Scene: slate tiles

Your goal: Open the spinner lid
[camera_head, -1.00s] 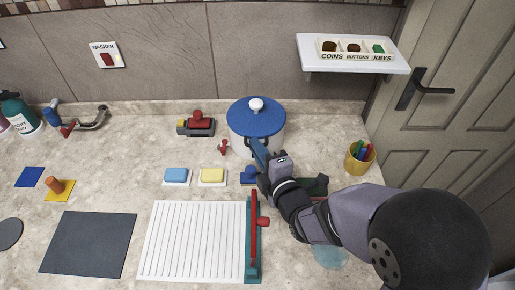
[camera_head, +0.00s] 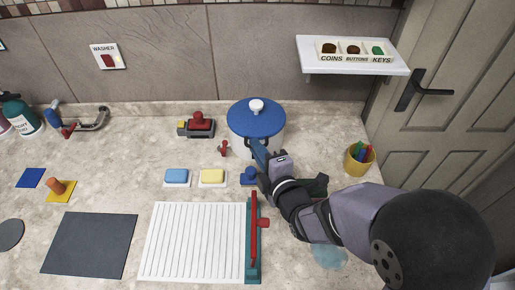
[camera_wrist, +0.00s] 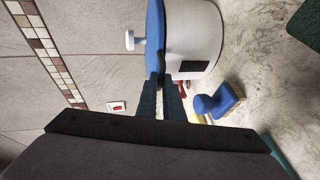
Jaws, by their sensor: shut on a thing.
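The spinner is a white bowl (camera_head: 271,147) with a round blue lid (camera_head: 250,125) and a white knob (camera_head: 256,105) on top, standing at the back of the counter. In the wrist view the lid (camera_wrist: 154,30) lies against the mouth of the white bowl (camera_wrist: 195,32), and I see no clear gap between them. My gripper (camera_head: 259,150) is at the near edge of the lid. The exact contact is partly hidden by the fingers.
A blue stamp-like object (camera_head: 248,177) stands just left of my gripper. Blue (camera_head: 177,176) and yellow (camera_head: 212,176) blocks sit farther left. A yellow pen cup (camera_head: 358,161) stands right, and a shelf (camera_head: 352,64) hangs above. A ribbed white board (camera_head: 195,240) lies in front.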

